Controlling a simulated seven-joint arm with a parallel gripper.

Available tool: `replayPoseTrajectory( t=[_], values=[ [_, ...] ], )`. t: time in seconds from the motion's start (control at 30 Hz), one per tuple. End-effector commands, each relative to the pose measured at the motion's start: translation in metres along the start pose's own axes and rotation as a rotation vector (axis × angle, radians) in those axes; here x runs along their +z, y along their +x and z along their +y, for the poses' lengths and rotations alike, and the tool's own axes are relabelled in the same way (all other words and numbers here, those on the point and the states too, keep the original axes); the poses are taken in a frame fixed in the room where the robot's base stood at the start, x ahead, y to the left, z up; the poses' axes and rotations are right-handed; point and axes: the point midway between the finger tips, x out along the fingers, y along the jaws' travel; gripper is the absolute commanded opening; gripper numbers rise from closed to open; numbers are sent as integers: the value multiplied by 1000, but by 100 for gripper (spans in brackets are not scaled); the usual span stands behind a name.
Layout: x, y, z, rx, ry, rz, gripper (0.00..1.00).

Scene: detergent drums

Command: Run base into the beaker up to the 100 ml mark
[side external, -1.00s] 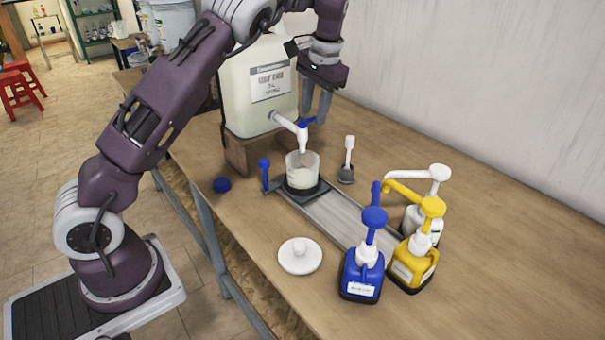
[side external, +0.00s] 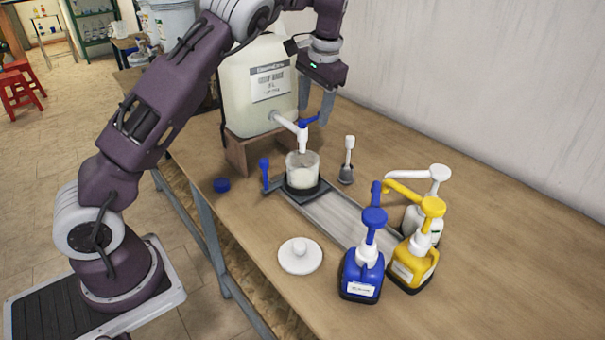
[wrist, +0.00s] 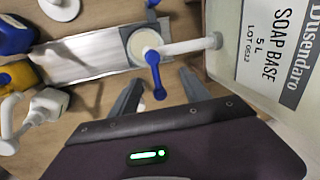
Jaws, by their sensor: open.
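The soap base drum (side external: 240,85) is a large pale container with a white tap (side external: 303,140) and a blue lever (side external: 309,121). A clear beaker (side external: 302,160) stands under the spout on a dark pad and holds whitish liquid. Its marks are too small to read, and I cannot tell whether liquid is running. My gripper (side external: 314,108) is open above and behind the tap. In the wrist view my gripper (wrist: 161,80) has its fingers apart on either side of the blue lever's end (wrist: 157,85); contact cannot be told.
Blue (side external: 363,270), yellow (side external: 414,262) and white (side external: 430,215) pump bottles stand at the front right, by a grey metal tray (side external: 325,208). The right side of the bench is clear.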

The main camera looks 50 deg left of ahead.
Motion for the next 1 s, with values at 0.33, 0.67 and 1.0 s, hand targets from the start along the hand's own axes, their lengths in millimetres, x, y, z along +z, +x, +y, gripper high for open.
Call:
replayPoseTrajectory(
  t=[0.33,0.67,1.0],
  values=[
    [-1,-28,-2,0,0,3,55],
    [0,-42,-3,0,0,1,55],
    [-2,-62,-4,-2,0,6,55]
  ],
)
